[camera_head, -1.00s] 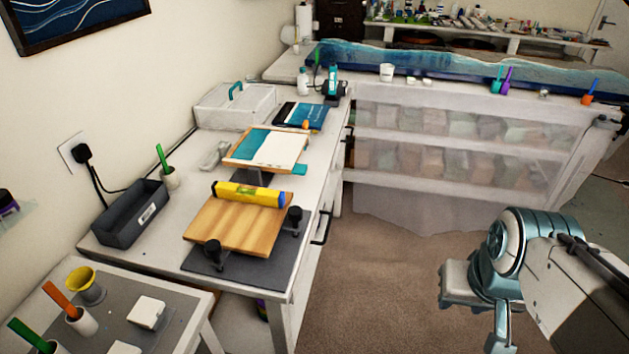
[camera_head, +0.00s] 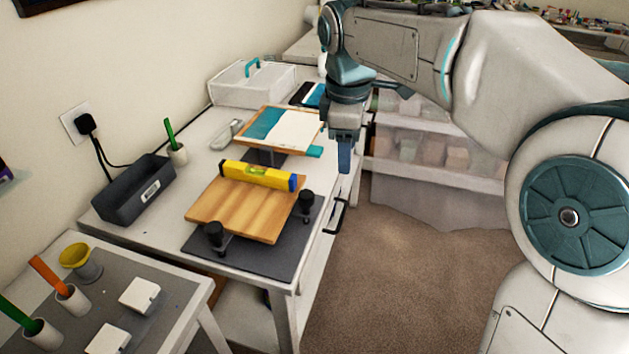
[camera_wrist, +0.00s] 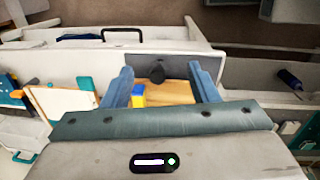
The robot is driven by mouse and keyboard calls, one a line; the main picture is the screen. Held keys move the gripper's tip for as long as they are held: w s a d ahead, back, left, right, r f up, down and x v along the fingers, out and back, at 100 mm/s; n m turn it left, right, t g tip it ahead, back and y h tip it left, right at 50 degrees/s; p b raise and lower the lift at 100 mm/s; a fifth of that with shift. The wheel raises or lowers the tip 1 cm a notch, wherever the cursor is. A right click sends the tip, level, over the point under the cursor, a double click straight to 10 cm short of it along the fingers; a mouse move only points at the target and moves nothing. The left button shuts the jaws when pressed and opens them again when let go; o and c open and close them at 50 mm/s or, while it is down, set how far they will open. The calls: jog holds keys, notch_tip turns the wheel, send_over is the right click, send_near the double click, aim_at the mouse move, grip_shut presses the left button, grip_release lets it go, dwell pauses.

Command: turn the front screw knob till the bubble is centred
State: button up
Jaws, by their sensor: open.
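I cannot tell which is the front one. My gripper (camera_head: 344,168) points down, open, beyond and above the right-corner knob. In the wrist view a dark knob (camera_wrist: 157,73) appears between my open fingers (camera_wrist: 161,76), with the level's end (camera_wrist: 138,96) and board (camera_wrist: 178,92) below it; nothing is held.
The board rests over a dark mat (camera_head: 285,245) on a white bench. A dark grey bin (camera_head: 133,190) and a green-handled cup (camera_head: 176,152) are to the left. A drawer handle (camera_head: 337,217) juts from the bench's right side.

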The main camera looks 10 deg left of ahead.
aim_at(306, 194)
jog(key=w+a+f+n+g+b, duration=0.1)
jog(key=w+a+n, duration=0.2)
jog(key=a+n, duration=0.4)
jog(key=shift+m, duration=0.6)
jog(key=f, duration=0.4)
jog(key=a+f+b, duration=0.1)
jog(key=f, duration=0.8)
jog(key=shift+s+a+f, duration=0.15)
jog(key=shift+s+f, duration=0.05)
jog(key=shift+f, duration=0.05)
jog(key=c, duration=1)
